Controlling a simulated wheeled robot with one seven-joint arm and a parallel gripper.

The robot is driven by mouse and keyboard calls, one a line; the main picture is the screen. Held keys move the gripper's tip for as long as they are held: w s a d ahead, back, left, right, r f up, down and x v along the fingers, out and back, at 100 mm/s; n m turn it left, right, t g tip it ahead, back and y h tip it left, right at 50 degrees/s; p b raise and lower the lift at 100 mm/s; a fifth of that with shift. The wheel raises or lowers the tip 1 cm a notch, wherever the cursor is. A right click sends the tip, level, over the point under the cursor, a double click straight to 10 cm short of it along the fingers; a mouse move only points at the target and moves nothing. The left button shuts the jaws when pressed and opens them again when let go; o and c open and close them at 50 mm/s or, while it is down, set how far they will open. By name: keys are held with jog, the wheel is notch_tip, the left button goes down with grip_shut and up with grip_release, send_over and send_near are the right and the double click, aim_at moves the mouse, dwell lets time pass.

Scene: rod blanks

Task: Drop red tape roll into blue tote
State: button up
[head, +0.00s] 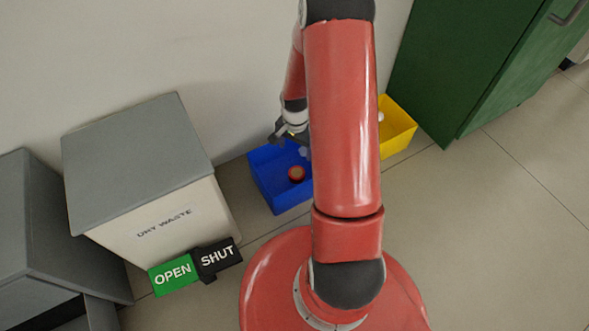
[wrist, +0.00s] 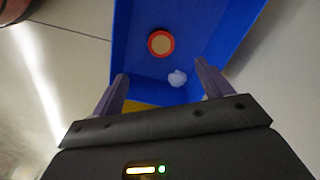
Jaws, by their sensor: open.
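The blue tote (head: 266,182) stands on the floor by the wall, left of my arm in the head view. The red tape roll (head: 296,174) lies on the floor of the tote. In the wrist view the red tape roll (wrist: 161,43) lies flat inside the blue tote (wrist: 205,30), ahead of the fingers. My gripper (wrist: 162,85) is open and empty above the tote, with nothing between its fingers. In the head view my gripper (head: 289,138) is at the tote's back edge, partly hidden by my arm.
A crumpled white piece (wrist: 177,78) lies in the tote near the roll. A yellow tote (head: 398,127) holding a white item stands to the right. A dry waste bin (head: 150,190) with OPEN and SHUT signs stands left. A green cabinet (head: 470,60) stands at right. Floor at right is clear.

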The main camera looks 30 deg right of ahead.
notch_tip(320, 180, up, 7)
jog(key=p, duration=0.1)
jog(key=shift+f, duration=0.15)
dwell(0.3)
